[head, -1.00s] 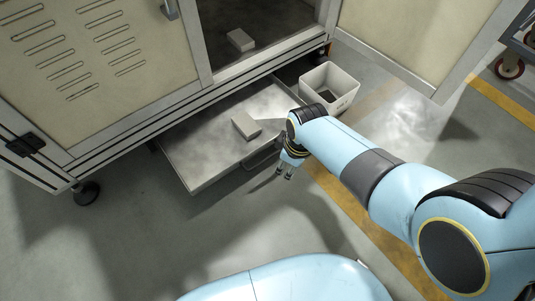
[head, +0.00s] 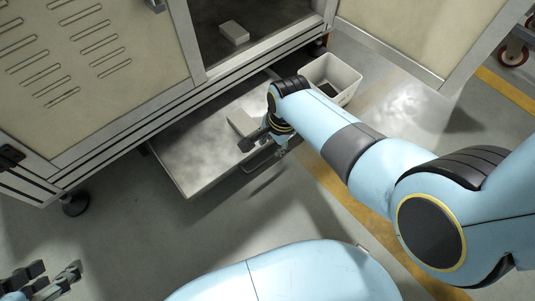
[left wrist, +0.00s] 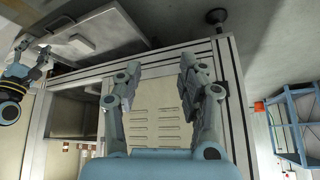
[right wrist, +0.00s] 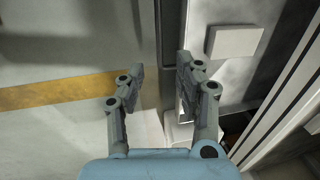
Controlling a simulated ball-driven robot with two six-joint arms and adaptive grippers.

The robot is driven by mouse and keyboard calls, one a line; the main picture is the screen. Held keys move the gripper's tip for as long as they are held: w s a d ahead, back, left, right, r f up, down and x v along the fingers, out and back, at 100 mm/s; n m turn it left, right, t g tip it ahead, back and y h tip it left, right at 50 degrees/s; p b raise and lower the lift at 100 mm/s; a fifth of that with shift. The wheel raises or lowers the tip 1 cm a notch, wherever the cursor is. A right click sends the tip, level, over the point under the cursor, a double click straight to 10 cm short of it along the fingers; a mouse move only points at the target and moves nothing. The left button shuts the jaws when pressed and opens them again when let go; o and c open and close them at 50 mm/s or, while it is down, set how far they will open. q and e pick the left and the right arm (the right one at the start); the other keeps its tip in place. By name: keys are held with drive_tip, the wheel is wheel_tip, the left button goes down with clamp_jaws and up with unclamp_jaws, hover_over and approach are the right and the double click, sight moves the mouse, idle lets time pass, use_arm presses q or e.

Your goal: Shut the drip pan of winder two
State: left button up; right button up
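The drip pan (head: 190,165) is a shallow grey tray pulled out from under the cabinet, with a bar handle (head: 262,162) on its front edge. A pale block (head: 240,122) lies on it. My right gripper (head: 266,148) is open at the pan's front edge, close to the handle. My left gripper (head: 48,282) is open and empty at the lower left, away from the pan. The pan also shows in the left wrist view (left wrist: 110,25).
The cabinet (head: 90,80) stands above the pan, with an open door (head: 410,35) at the right and a block (head: 233,32) inside. A white bin (head: 345,73) stands on the floor right of the pan. The floor before the pan is clear.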

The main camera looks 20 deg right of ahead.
sight(268, 159)
use_arm(q)
wheel_tip(268, 159, down, 4)
drive_tip(key=s+t+b, duration=0.1)
drive_tip(key=t+b, duration=0.3)
use_arm(e)
drive_tip(key=f, duration=0.2)
drive_tip(key=w+f+b, duration=0.1)
drive_tip(key=f, duration=0.2)
drive_tip(key=f+b, duration=0.1)
drive_tip(key=f, duration=0.2)
drive_tip(key=shift+w+a+f, duration=0.15)
drive_tip(key=shift+a, duration=0.1)
drive_tip(key=shift+w+a+f+b, duration=0.1)
drive_tip(key=shift+w+f+b, duration=0.1)
drive_tip(key=shift+f+b, duration=0.7)
use_arm(q)
drive_tip(key=w+d+r+m+t+h, duration=0.1)
drive_tip(key=w+r+t, duration=0.4)
drive_tip(key=r, duration=0.5)
drive_tip(key=w+d+r+m+t+h, duration=0.1)
drive_tip(key=w+d+r+t+h, duration=0.1)
drive_tip(key=w+r+t, duration=0.4)
drive_tip(key=shift+r+m+t, duration=0.3)
drive_tip(key=shift+r+t, duration=0.2)
drive_tip(key=shift+r, duration=2.1)
use_arm(e)
drive_tip(key=shift+f, duration=0.1)
drive_tip(key=shift+c, duration=0.2)
clamp_jaws()
